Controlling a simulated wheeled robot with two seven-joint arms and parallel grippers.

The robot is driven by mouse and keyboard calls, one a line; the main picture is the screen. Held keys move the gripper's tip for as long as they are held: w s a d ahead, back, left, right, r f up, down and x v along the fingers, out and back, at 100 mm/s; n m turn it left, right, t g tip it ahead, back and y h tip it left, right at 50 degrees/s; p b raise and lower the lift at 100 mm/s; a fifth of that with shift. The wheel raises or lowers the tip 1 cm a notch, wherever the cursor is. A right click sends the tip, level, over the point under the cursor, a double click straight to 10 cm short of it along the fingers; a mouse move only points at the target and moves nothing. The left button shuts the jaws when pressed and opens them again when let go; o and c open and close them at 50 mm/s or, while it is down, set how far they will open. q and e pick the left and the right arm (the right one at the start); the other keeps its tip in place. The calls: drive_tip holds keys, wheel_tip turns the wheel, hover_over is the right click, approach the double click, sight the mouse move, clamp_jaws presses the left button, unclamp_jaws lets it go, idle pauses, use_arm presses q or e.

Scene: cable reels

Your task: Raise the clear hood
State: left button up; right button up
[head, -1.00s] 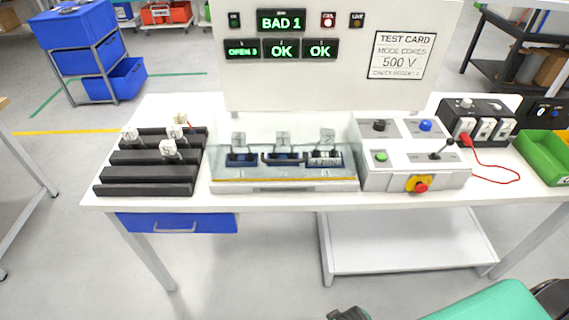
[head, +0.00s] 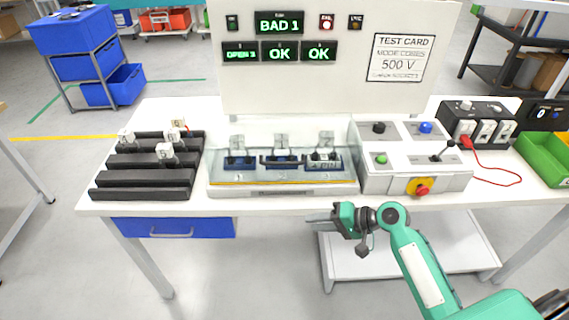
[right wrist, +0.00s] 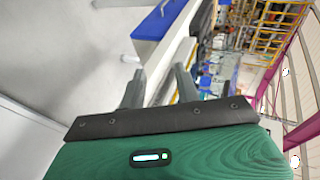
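The clear hood (head: 225,176) sits lowered over the test fixture (head: 250,191) in the middle of the bench, with a dark handle bar (head: 283,161) showing across it. Under it stand three white-topped pieces (head: 281,145) in blue nests. My right gripper (head: 314,219) is in front of the bench's front edge, below and to the right of the hood, and apart from it. In the right wrist view its two fingers (right wrist: 158,90) stand apart with nothing between them. My left gripper is not in view.
A black rack (head: 145,180) with several white pieces is left of the fixture. A control box (head: 415,180) with buttons, a lever and a red stop knob (head: 422,190) is to the right. An upright panel (head: 340,85) rises behind the hood, showing BAD 1.

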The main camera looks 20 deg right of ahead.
sight(284, 163)
drive_tip(key=w+d+r+m+t+y, duration=0.35)
drive_tip(key=w+d+r, duration=0.25)
drive_tip(key=w+r, duration=0.25)
drive_tip(key=shift+m+h, duration=0.25)
drive_tip(key=shift+m, duration=0.3)
drive_tip(key=p+x, duration=0.1)
drive_tip(key=x, duration=0.3)
drive_tip(key=p+x, duration=0.2)
drive_tip(key=x, duration=0.1)
drive_tip(key=p+x, duration=0.1)
drive_tip(key=x, duration=0.3)
drive_tip(key=shift+w+a+r+p, duration=0.1)
drive_tip(key=shift+a+r+p, duration=0.2)
drive_tip(key=shift+a+p, duration=0.05)
drive_tip(key=shift+w+a+f, duration=0.2)
drive_tip(key=shift+w+a, duration=0.2)
drive_tip(key=shift+a, duration=0.15)
clamp_jaws()
